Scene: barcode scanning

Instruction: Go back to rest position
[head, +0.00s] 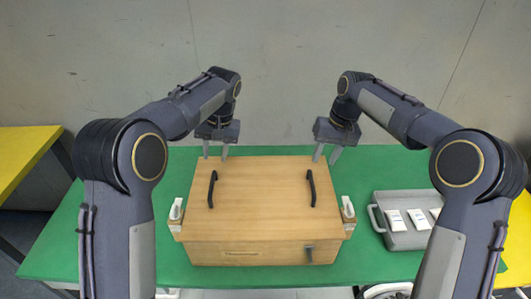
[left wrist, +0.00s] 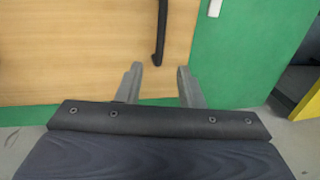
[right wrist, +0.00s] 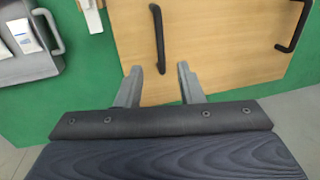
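My left gripper (head: 215,154) is open and empty, pointing down at the far left corner of a wooden box. In the left wrist view its fingers (left wrist: 158,84) stand apart with nothing between them. My right gripper (head: 326,157) is open and empty at the far right corner of the box. In the right wrist view its fingers (right wrist: 160,84) are also apart. The closed wooden box (head: 260,215) has two black handles on its lid, the left handle (head: 212,189) and the right handle (head: 311,188). Neither gripper touches a handle.
The box stands on a green table (head: 80,235). A grey tray (head: 402,238) with several white packets lies to its right. White devices (head: 176,210) (head: 347,208) sit at the box's sides. Yellow tables (head: 22,150) flank the green one. A grey wall is behind.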

